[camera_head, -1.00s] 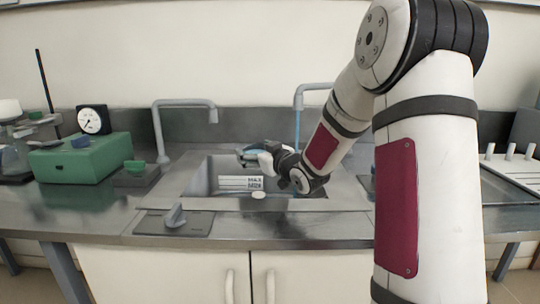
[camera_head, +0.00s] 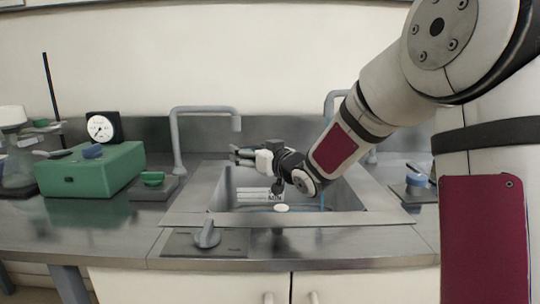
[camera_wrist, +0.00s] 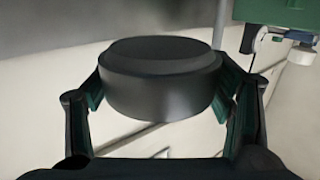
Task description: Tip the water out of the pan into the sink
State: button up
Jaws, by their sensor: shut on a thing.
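My gripper (camera_head: 238,155) is over the back left part of the sink (camera_head: 228,190), reaching in from the right. In the wrist view its two green-edged fingers are closed on the sides of a round dark pan (camera_wrist: 160,88). The pan looks like a short cylinder with a slightly raised top. I cannot tell whether water is in it. In the head view the pan is mostly hidden by the fingers. A thin blue stream (camera_head: 322,198) shows in the sink below my forearm, under the right tap (camera_head: 335,100). A small white round thing (camera_head: 282,208) is in the sink.
A left tap (camera_head: 175,140) stands behind the sink's left corner. A green box (camera_head: 90,172) with a dial gauge (camera_head: 101,128) stands on the counter at left. A grey knob (camera_head: 207,234) is on the front counter. A blue-topped item (camera_head: 416,182) stands at right.

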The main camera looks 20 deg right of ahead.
jog(key=shift+d+r+m+p, duration=0.1)
jog(key=shift+d+m+p, duration=0.15)
jog(key=shift+m+p, duration=0.35)
jog(key=m+p, duration=0.3)
jog(key=shift+d+p, duration=0.15)
jog(key=shift+p, duration=0.2)
jog(key=m+p, duration=0.1)
jog(key=m, duration=0.1)
jog(key=m+p, duration=0.3)
jog(key=shift+w+d+f+m+y, duration=0.1)
jog(key=shift+d+f+m+y, duration=0.2)
jog(key=shift+y, duration=0.1)
jog(key=m+p, duration=0.1)
jog(key=m, duration=0.1)
jog(key=m+p, duration=0.4)
jog(key=shift+d+f+m+t, duration=0.1)
jog(key=shift+f+m+t, duration=0.2)
jog(key=shift+f, duration=0.05)
jog(key=m+p, duration=0.1)
jog(key=m, duration=0.1)
jog(key=m+p, duration=0.1)
jog(key=m, duration=0.2)
jog(key=shift+f+m+p, duration=0.3)
jog(key=shift+f, duration=0.1)
dwell(0.5)
